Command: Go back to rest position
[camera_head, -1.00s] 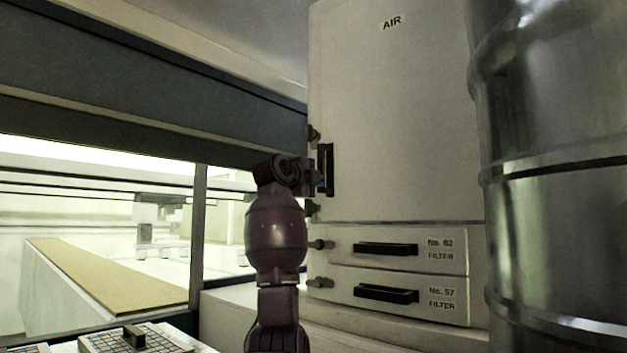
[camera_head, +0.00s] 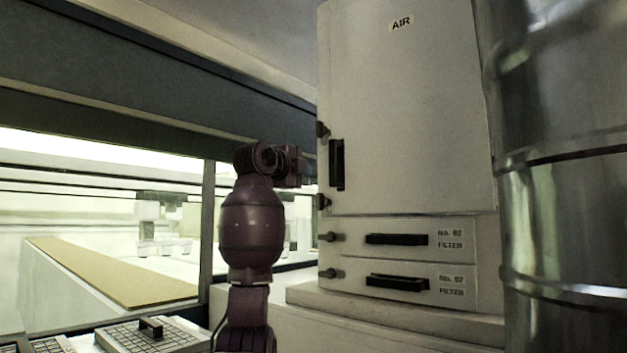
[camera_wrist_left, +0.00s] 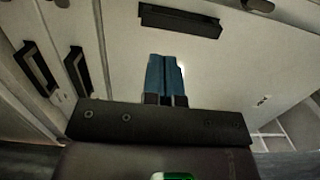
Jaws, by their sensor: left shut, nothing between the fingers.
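My left arm rises in the lower middle of the head view, with its left gripper (camera_head: 308,168) just left of the air cabinet (camera_head: 410,110). In the left wrist view the gripper's two blue fingers (camera_wrist_left: 166,72) are together with nothing between them. They point toward the pale cabinet front, apart from its dark handles. The cabinet door is closed and has a black upright handle (camera_head: 337,165). Below it are two closed filter drawers, the upper (camera_head: 350,241) and the lower (camera_head: 350,284), with black handles. My right gripper is not in view.
A shiny metal drum (camera_head: 570,220) stands close to the right of the cabinet. On the left is the lit tunnel opening with a tan belt (camera_head: 110,272) under a dark beam (camera_head: 150,85). A gridded panel with a black handle (camera_head: 151,328) lies at the lower left.

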